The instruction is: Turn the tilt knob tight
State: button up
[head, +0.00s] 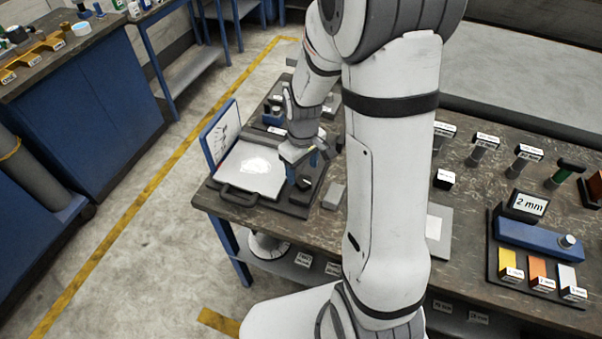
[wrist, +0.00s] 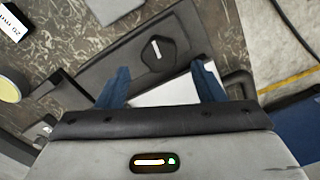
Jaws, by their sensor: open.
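The black knob (wrist: 157,50) with a white line on its top sits on a dark grey plate (wrist: 100,62). It also shows in the head view (head: 305,183), just below my gripper. My gripper (wrist: 161,68) is open, with its two blue fingers apart and nothing held between them. In the wrist view the knob lies beyond the fingertips, roughly centred between them, and the fingers do not appear to touch it. In the head view my gripper (head: 303,166) is over the dark base beside a white panel (head: 250,168). My arm hides part of the table behind it.
A blue upright board (head: 221,132) stands at the panel's left, and a black handle (head: 238,195) is at its front. A grey block (head: 334,196) lies right of the base. Labelled posts and a blue fixture (head: 535,240) stand further right on the table.

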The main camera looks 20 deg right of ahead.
aim_at(303, 179)
jog(key=shift+f, duration=1.85)
jog(key=shift+c, duration=0.4)
jog(key=c, duration=0.9)
